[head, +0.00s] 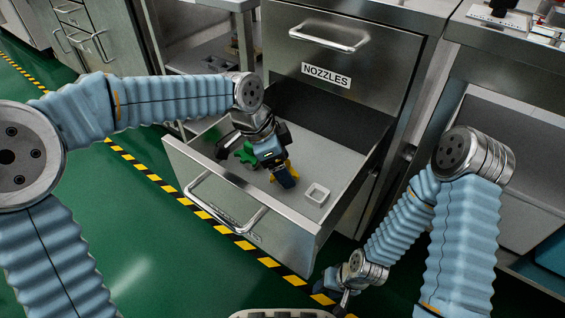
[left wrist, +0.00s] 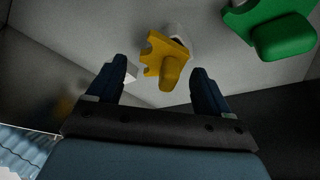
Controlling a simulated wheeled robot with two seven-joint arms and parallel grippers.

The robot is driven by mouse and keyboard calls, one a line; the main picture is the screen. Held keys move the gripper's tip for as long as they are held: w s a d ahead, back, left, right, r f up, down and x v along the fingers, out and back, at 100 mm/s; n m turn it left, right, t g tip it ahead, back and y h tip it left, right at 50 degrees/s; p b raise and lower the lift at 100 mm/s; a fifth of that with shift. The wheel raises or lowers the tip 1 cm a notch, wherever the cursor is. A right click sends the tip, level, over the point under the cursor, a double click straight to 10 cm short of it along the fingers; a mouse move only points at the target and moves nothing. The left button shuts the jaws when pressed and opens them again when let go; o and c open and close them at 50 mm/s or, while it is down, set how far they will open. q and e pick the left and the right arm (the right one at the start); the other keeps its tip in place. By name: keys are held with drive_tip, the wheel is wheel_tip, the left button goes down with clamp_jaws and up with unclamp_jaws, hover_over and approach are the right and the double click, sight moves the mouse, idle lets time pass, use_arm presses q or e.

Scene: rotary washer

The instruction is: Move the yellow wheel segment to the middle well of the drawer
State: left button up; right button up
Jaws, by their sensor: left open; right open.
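The yellow wheel segment (left wrist: 163,58) lies in the open drawer (head: 208,189), mostly hidden behind my left gripper in the head view. My left gripper (head: 283,170) is open inside the drawer, pointing down at it. In the left wrist view the yellow segment shows between and beyond the two fingers, with no clear contact. A whitish part (left wrist: 180,34) shows just behind the segment; I cannot tell whether the segment sits in it. A white square well (head: 317,194) stands empty on the right of the drawer floor. My right gripper (head: 345,297) is low, outside the drawer.
A green wheel segment (head: 245,153) lies left of my left gripper, and shows in the left wrist view (left wrist: 283,32). The drawer's front handle (head: 222,207) faces the green floor. A closed drawer labelled NOZZLES (head: 327,75) is above. The drawer's walls surround my left gripper.

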use_arm(q)
drive_tip(key=p+v, duration=0.2)
drive_tip(key=v, duration=1)
drive_tip(key=shift+c, duration=0.2)
idle(0.8)
